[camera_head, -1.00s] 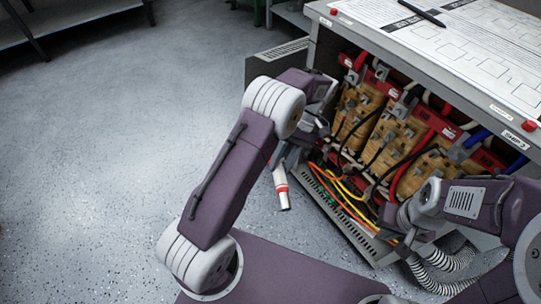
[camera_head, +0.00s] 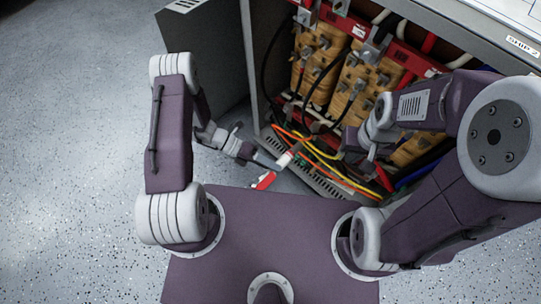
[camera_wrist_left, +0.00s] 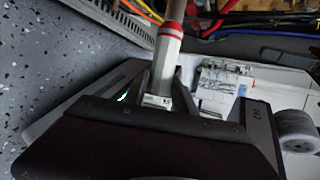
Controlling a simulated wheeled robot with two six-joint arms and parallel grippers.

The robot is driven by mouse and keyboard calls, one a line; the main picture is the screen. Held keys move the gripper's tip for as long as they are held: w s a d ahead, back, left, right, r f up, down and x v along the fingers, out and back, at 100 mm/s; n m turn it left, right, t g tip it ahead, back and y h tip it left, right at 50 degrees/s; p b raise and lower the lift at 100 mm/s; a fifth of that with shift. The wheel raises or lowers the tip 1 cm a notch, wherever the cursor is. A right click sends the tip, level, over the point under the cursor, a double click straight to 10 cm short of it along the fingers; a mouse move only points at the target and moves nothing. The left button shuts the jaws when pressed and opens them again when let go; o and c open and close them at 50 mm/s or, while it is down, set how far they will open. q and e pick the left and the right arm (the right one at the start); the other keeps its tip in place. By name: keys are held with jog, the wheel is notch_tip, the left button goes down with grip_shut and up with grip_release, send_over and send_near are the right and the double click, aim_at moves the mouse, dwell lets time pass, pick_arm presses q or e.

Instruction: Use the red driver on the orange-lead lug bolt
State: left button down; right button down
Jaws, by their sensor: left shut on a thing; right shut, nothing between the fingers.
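My left gripper (camera_head: 268,162) is shut on the red driver, in front of the open cabinet's lower edge. The driver shows a white barrel (camera_head: 287,158) and a red part (camera_head: 265,180) below it. In the left wrist view the driver's white barrel (camera_wrist_left: 169,50) has a red band and a grey shaft pointing up and away from the jaws. The orange lead (camera_head: 290,133) runs along the cabinet floor beside yellow ones, just beyond the driver. Its lug bolt is too small to make out. My right gripper (camera_head: 368,165) is shut and empty near the lead bundle, partly hidden by its own arm.
The open cabinet (camera_head: 247,50) holds several tan coils (camera_head: 318,65) with red bars and dark cables. A vented grey sill (camera_head: 325,185) runs along its bottom. Open speckled floor (camera_head: 70,120) lies to the left.

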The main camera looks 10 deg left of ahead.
pick_arm(q)
jog(key=shift+w, duration=0.35)
pick_arm(e)
jog(key=shift+w, duration=0.3)
jog(key=shift+r, duration=0.1)
pick_arm(q)
jog(key=w+d, duration=0.1)
jog(key=w, duration=0.1)
jog(key=w+d, duration=0.2)
jog(key=shift+w, duration=0.1)
pick_arm(e)
jog(key=shift+f, duration=0.35)
pick_arm(q)
jog(key=shift+r, duration=0.1)
pick_arm(e)
jog(key=shift+r, duration=0.25)
pick_arm(q)
jog(key=shift+w+d, duration=0.5)
jog(key=shift+w, duration=0.15)
pick_arm(e)
jog(key=shift+f, duration=0.25)
dwell(0.3)
